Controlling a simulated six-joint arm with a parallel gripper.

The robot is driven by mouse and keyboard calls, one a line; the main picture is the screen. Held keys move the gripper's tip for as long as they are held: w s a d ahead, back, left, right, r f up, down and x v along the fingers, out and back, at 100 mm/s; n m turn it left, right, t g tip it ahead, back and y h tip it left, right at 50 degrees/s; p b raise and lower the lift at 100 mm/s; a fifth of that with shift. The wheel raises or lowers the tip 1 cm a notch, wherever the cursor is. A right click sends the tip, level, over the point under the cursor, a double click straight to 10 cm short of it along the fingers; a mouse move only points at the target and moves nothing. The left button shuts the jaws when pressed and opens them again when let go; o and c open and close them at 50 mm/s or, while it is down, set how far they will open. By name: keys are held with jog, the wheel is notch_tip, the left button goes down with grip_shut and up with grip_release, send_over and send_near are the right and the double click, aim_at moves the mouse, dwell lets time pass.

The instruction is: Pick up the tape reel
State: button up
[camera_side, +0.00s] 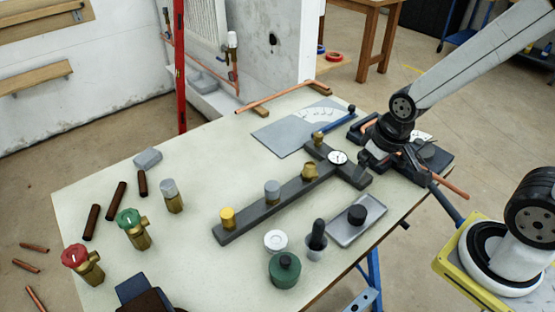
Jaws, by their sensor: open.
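A small white reel with a round hub (275,241), which looks like the tape reel, lies flat near the front of the pale work table (205,148). It sits just behind a green round pot (284,270) and left of a cup with a black-handled brush (317,238). My gripper (367,162) is open, to the right of and behind the reel, well apart from it. It hangs near a dial gauge (337,157) and the right end of a dark bar. Its fingertips are small and partly lost against dark parts behind.
The dark bar (285,200) with brass fittings lies between gripper and reel. A grey tray (368,226) holding a black cylinder (357,215) is right of the reel. Valves with green (129,218) and red (75,257) handwheels stand left. The table's back left is mostly clear.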

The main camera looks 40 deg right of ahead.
dwell(0.3)
jog(key=n+g+y, duration=0.1)
jog(key=n+g, duration=0.1)
jog(key=n, duration=1.4)
send_over(276, 240)
jog(key=f, duration=0.4)
jog(key=d+f, duration=0.1)
jog(key=f, duration=0.1)
jog(key=shift+f, duration=0.35)
jog(key=shift+a+f, duration=0.2)
jog(key=shift+f, duration=1.05)
jog(key=shift+f, duration=0.15)
jog(key=shift+a+f, duration=0.15)
jog(key=shift+f, duration=1.1)
jog(key=shift+a+f, duration=0.1)
jog(key=shift+f, duration=1.1)
jog(key=c, duration=0.8)
